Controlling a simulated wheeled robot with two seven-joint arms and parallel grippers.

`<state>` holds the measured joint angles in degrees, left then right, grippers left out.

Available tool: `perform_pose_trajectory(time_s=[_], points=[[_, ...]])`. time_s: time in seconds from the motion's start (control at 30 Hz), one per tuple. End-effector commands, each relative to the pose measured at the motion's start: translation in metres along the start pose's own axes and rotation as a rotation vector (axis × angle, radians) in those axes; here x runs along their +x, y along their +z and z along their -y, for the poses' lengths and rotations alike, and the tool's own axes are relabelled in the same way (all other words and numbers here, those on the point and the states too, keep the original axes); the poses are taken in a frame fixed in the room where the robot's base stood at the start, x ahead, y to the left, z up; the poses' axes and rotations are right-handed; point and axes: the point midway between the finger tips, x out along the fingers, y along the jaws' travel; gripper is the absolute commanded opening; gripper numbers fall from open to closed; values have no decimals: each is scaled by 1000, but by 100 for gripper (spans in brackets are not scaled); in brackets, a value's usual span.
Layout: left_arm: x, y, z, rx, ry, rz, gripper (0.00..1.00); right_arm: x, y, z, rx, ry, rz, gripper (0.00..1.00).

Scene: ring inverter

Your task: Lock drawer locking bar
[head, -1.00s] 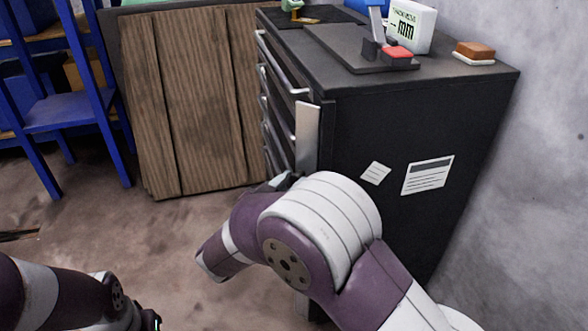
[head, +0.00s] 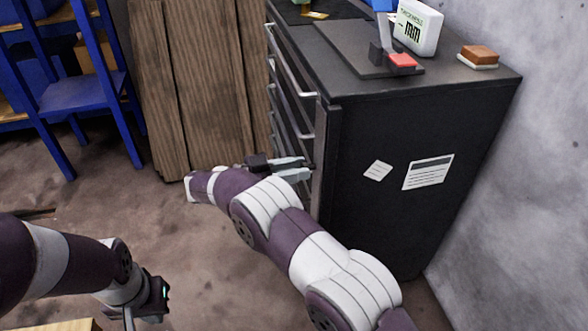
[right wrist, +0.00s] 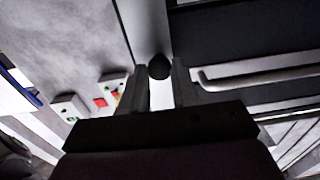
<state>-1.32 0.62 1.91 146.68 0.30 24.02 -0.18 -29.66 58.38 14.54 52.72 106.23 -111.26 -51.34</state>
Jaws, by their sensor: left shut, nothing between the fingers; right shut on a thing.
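The drawer cabinet (head: 420,150) is tall and dark, with drawers and silver handles on its left-facing front. The locking bar (head: 317,190) is a grey upright strip at the cabinet's near front corner, seen almost edge-on in the head view. In the right wrist view the bar (right wrist: 143,25) is a pale strip with a dark round knob (right wrist: 160,66) between the fingers. My right gripper (head: 306,168) is at the bar, shut on the knob; its arm partly covers the cabinet front. My left gripper (head: 155,300) is shut and empty, low at the left, away from the cabinet.
Drawer handles (head: 293,75) stick out close beside the right gripper. A stand with a red block (head: 402,60), a white box (head: 417,27) and a brown block (head: 478,54) sit on the cabinet. A blue shelf (head: 80,95) and wooden boards (head: 195,85) stand behind. Bare floor lies left.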

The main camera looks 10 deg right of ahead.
Motion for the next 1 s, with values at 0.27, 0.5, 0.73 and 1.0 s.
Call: perform_pose_trajectory(time_s=[0.27,0.5,0.73,1.0], points=[[-1,0,0,0,0,0,0,2,-1,2,2,35,0,0],[-1,0,0,0,0,0,0,2,-1,2,2,36,-1,0],[-1,0,0,0,0,0,0,2,-1,2,2,36,-1,54],[-1,0,0,0,0,0,0,2,-1,2,1,36,0,54]])
